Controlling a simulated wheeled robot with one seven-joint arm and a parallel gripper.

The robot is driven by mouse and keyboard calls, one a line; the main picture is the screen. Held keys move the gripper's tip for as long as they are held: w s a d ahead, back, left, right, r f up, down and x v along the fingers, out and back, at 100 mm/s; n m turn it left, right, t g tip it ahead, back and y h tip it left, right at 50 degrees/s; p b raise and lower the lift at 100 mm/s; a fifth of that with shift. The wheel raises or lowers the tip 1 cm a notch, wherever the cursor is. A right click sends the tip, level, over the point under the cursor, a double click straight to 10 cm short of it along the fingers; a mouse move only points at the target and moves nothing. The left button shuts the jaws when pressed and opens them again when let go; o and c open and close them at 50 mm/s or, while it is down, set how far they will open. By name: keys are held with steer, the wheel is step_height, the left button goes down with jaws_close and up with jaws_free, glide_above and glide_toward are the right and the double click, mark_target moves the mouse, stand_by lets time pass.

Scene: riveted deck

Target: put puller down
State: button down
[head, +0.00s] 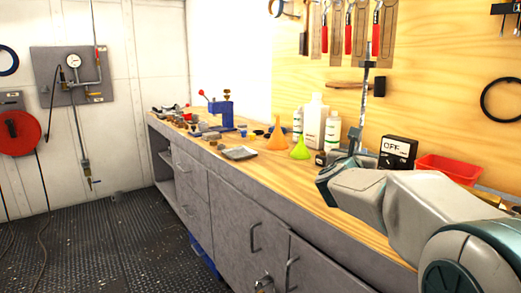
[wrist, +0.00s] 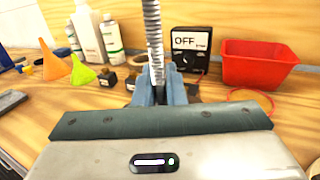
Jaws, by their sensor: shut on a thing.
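The puller shows as a grey threaded rod (wrist: 153,35), roughly upright and slightly tilted, in the middle of the wrist view. It also shows in the head view (head: 363,110), with a small dark piece at its upper end. My gripper (wrist: 157,95) is shut on its lower part, above the wooden workbench top (head: 240,172). The fingers hide the puller's lower end, and I cannot tell whether it touches the bench. In the head view my arm reaches in from the right and hides part of the bench.
Behind the puller stand a black box marked OFF (wrist: 190,48), a red bin (wrist: 258,65) and white bottles (wrist: 88,38). Orange (wrist: 54,65) and green (wrist: 82,73) funnels stand left. A blue press (head: 222,110) and small parts crowd the far end. Bare wood lies along the front edge.

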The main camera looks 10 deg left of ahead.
step_height(320, 180, down, 10)
steer(key=b, duration=0.3)
stand_by(0.3)
steer(key=c, duration=1.5)
jaws_free()
steer(key=v, duration=1.2)
